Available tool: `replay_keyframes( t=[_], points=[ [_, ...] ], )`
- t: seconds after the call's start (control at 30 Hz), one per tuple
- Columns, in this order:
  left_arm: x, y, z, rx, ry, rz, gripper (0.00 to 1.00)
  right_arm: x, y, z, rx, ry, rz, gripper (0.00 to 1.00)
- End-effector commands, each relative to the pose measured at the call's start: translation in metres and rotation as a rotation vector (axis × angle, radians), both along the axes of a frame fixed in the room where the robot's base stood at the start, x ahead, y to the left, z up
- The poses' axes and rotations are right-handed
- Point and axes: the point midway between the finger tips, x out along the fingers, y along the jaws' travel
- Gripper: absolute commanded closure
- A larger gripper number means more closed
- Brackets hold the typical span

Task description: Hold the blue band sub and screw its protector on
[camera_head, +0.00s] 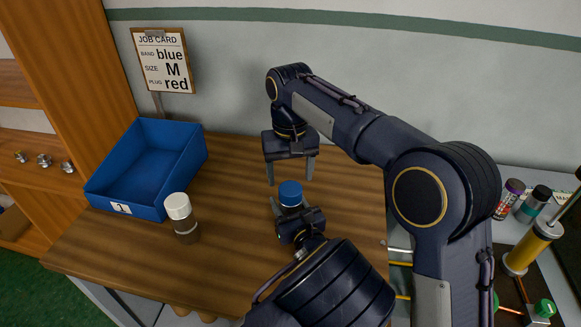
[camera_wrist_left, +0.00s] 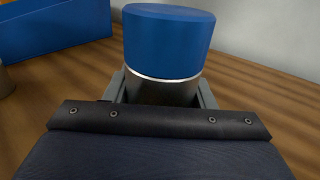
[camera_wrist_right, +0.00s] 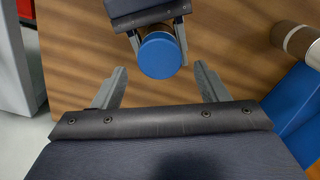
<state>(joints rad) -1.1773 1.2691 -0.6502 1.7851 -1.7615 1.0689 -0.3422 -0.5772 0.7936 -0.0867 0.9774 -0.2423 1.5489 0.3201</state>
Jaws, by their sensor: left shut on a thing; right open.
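A dark sub (camera_wrist_left: 162,92) stands upright in my left gripper (camera_head: 290,207), which is shut on its body low over the table. A blue cap-like piece (camera_head: 290,191) sits on top of it, with a thin pale ring at its lower edge in the left wrist view (camera_wrist_left: 168,40). I cannot tell how tightly it is seated. My right gripper (camera_head: 291,171) is open and empty, pointing down just above the blue piece. In the right wrist view the blue top (camera_wrist_right: 160,55) lies beyond and between the open fingers. The sub's band is not clearly seen.
A brown and grey sub with a white cap (camera_head: 178,207) stands to the left. A blue bin (camera_head: 150,203) is behind it. A job card (camera_head: 163,60) reads blue, M, red. Tubs and a yellow cylinder (camera_head: 527,247) are at the right. The table's front left is clear.

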Motion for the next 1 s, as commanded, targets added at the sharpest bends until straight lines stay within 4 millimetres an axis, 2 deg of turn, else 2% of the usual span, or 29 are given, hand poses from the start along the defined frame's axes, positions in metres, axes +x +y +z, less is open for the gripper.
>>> replay_keyframes(
  t=[0.2,0.4,0.53,0.83,1.0],
  points=[
    [0.000,0.000,0.000,0.000,0.000,0.000,1.00,0.001,0.000,0.016,0.002,-0.002,0.423,0.33],
    [0.000,0.000,0.000,0.000,0.000,0.000,1.00,0.000,0.000,0.026,0.002,0.000,0.696,0.33],
    [0.000,0.000,0.000,0.000,0.000,0.000,1.00,0.000,-0.001,0.028,0.001,-0.001,0.761,0.33],
    [0.000,0.000,0.000,0.000,0.000,0.000,1.00,0.000,-0.001,0.028,0.000,0.000,0.766,0.33],
    [0.000,0.000,0.000,0.000,0.000,0.000,1.00,0.000,-0.001,0.017,0.000,0.002,0.765,0.33]
  ],
)
